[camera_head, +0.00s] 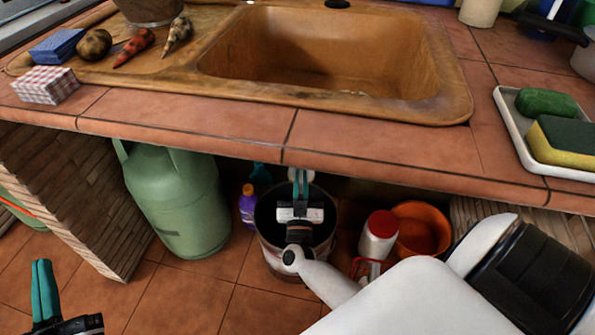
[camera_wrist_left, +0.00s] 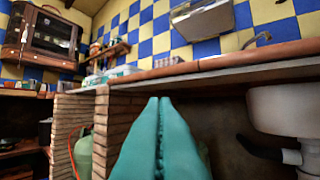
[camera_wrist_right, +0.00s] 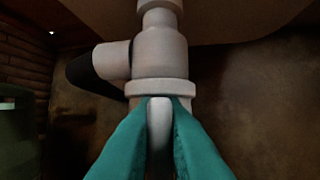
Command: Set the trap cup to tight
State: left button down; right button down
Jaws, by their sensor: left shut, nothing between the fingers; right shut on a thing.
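In the right wrist view the pale grey trap (camera_wrist_right: 160,55) hangs on a pipe under the sink, with a side outlet running left. Its trap cup (camera_wrist_right: 160,88) has a wide collar and a narrow upright tab below it. My right gripper (camera_wrist_right: 159,112) is shut on that tab, a finger on each side. In the head view my right gripper (camera_head: 301,178) reaches under the counter edge, and the counter hides most of the trap. My left gripper (camera_head: 42,270) is shut and empty at the lower left, well away from the trap. Its closed fingers fill the middle of the left wrist view (camera_wrist_left: 160,125).
A dark-mouthed bucket (camera_head: 270,245) stands under my right gripper. A green gas bottle (camera_head: 180,205) and purple bottle (camera_head: 248,208) are left of it. A red-and-white jar (camera_head: 376,238) and orange bowl (camera_head: 424,232) are right. The tiled counter (camera_head: 330,140) overhangs closely.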

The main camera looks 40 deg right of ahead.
pick_arm(q)
notch_tip(320, 180, down, 7)
jog(key=g+y+p, duration=0.1)
jog(key=g+y, duration=0.1)
jog(key=g, duration=0.2)
jog(key=shift+w+a+g, duration=0.25)
jog(key=shift+a+g, duration=0.15)
jog(key=shift+a, duration=0.05)
pick_arm(e)
jog(key=shift+s+d+n+t+y, duration=0.2)
jog(key=shift+d+n+t+y, duration=0.2)
jog(key=shift+n+t+y, duration=0.65)
jog(key=shift+s+d+n+t+y, duration=0.2)
jog(key=shift+d+n+t+y, duration=0.25)
jog(key=shift+y, duration=1.25)
jog(key=shift+s+d+n+t+y, duration=0.25)
jog(key=shift+n+t+y, duration=0.5)
jog(key=shift+y, duration=0.6)
pick_arm(q)
jog(key=shift+r, duration=0.1)
pick_arm(e)
jog(key=shift+d+n, duration=0.1)
jog(key=shift+n, duration=0.15)
jog(key=c, duration=1.5)
grip_release()
